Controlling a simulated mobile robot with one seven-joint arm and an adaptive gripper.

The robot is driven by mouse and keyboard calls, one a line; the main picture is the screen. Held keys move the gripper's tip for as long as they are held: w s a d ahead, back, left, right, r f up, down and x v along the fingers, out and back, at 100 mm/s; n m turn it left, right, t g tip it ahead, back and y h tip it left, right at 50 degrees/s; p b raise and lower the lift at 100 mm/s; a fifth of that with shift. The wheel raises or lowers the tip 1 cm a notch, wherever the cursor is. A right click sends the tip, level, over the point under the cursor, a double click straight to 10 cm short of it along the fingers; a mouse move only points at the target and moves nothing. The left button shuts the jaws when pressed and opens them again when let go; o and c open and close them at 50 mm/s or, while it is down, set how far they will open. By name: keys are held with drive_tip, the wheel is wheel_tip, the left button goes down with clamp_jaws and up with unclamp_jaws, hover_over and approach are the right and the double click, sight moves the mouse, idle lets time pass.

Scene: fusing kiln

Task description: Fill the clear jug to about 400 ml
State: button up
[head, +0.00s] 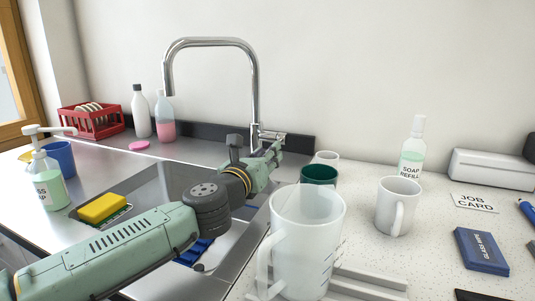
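The clear jug (305,235) stands upright at the front, right of the sink, with its handle to the left and faint scale marks low on its right side. I see no clear water line in it. The chrome tap (255,85) arches up behind the sink, its spout end pointing down over the basin (163,178). No water stream shows. My gripper (274,150) is at the tap's base, by its lever (272,136). It lies behind the jug and well apart from it. Its fingertips overlap the tap parts, so their opening and any contact are unclear.
A white mug (397,206) and a green mug (319,175) stand close to the jug. A soap refill bottle (412,147) is behind. A yellow sponge (103,208), soap pump (44,180) and blue cup (61,157) are left. My arm crosses the sink.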

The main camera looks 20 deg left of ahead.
drive_tip(key=shift+c, duration=0.4)
clamp_jaws()
